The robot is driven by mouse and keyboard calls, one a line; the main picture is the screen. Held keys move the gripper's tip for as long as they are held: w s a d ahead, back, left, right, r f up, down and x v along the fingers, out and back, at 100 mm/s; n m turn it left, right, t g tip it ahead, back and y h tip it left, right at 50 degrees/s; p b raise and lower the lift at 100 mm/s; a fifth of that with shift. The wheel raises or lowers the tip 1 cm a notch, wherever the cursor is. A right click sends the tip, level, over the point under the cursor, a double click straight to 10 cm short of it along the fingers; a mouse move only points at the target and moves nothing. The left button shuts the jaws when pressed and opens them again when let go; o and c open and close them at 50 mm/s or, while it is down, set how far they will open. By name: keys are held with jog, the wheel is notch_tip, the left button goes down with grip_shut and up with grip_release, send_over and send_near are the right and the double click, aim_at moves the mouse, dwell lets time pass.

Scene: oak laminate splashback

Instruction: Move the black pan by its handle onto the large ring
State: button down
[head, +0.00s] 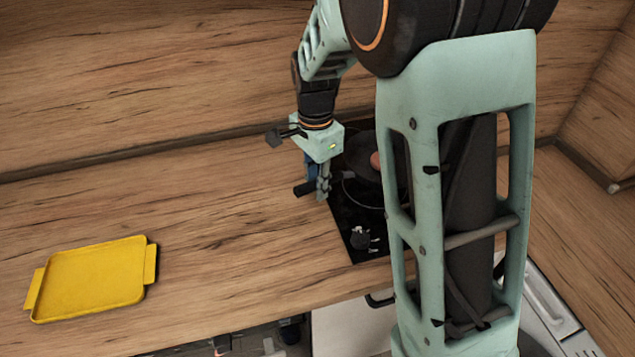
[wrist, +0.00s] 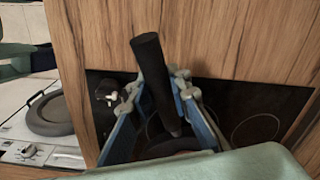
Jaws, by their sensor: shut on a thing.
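The black pan (head: 358,160) is at the hob, partly hidden behind my arm in the head view. A brownish-red round thing (head: 376,160) shows at it. My gripper (head: 322,190) is shut on the pan's black handle (head: 304,189), which points left. In the wrist view the handle (wrist: 148,60) runs between the blue-grey fingers of my gripper (wrist: 160,88), and the pan body (wrist: 172,146) is mostly hidden. A large pale ring (head: 350,200) is marked on the black hob, partly covered by my arm. I cannot tell whether the pan touches the hob.
The black hob (head: 345,228) has small dark and grey knobs (head: 361,238) near its front. Another ring (wrist: 255,130) shows on it in the wrist view. A yellow tray (head: 95,279) lies far left. The wooden worktop (head: 225,240) between is clear; the splashback (head: 150,70) stands behind.

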jog(key=shift+f+b, duration=1.55)
jog(key=shift+f, duration=1.3)
jog(key=c, duration=1.7)
grip_release()
jog(key=shift+s+f, duration=0.1)
jog(key=shift+s+a, duration=0.6)
jog(key=shift+a, duration=0.4)
jog(key=shift+s+a, duration=0.6)
jog(key=shift+a, duration=0.35)
jog(key=shift+s+a, duration=0.6)
jog(key=shift+a, duration=0.4)
